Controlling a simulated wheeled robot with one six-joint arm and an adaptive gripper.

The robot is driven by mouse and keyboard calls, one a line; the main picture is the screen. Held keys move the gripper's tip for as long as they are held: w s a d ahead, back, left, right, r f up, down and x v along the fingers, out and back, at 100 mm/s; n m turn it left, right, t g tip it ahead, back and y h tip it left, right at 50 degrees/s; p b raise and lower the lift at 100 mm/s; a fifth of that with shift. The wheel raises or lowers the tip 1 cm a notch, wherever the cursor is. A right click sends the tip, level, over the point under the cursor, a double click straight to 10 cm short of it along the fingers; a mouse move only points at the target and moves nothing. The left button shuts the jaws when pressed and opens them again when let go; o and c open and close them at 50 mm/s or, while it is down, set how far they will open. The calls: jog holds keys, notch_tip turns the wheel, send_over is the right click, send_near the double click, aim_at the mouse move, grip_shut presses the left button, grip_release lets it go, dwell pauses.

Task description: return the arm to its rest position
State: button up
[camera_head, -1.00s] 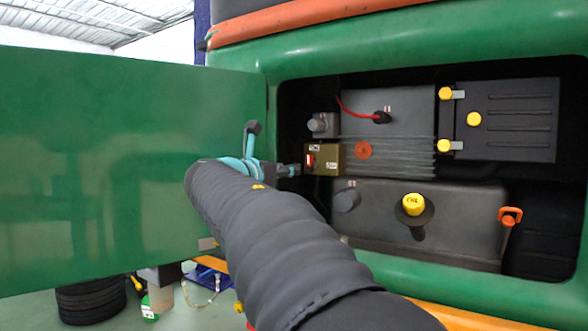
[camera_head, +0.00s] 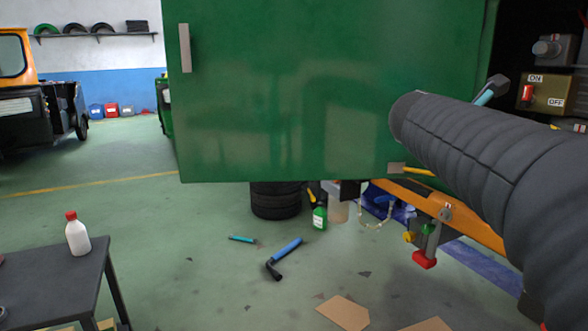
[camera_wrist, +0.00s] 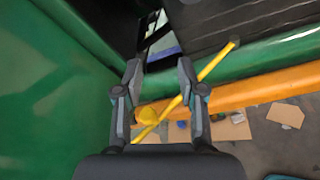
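My arm's dark ribbed sleeve enters the head view from the right and reaches toward the open compartment. My gripper (camera_wrist: 159,72) shows in the wrist view with its two fingers spread wide and nothing between the tips. In the head view only a teal and grey bit of its end (camera_head: 490,90) shows past the sleeve; the rest is hidden. It is left of the switch box (camera_head: 545,92), which has a red switch and ON and OFF labels. The open green door (camera_head: 320,90) is left of my arm.
A yellow rod (camera_wrist: 212,62) crosses below the fingers in the wrist view, near the orange beam (camera_wrist: 240,98). A dark table (camera_head: 50,275) with a white bottle (camera_head: 77,235) stands at lower left.

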jog(key=s+a+f+m+y, duration=0.4)
jog(key=s+a+f+m, duration=0.2)
jog(key=f, duration=0.3)
jog(key=s+a+f+m+y, duration=0.5)
jog(key=s+a+f, duration=0.3)
jog(key=f, duration=0.2)
jog(key=s+a+f+m+g+y, duration=0.1)
jog(key=s+a+f+m+y, duration=0.3)
jog(key=s+a+f+m, duration=0.3)
notch_tip(320, 180, down, 3)
jog(key=shift+s+a+f+m, duration=0.2)
jog(key=shift+s+a+m, duration=0.2)
jog(key=shift+a, duration=0.2)
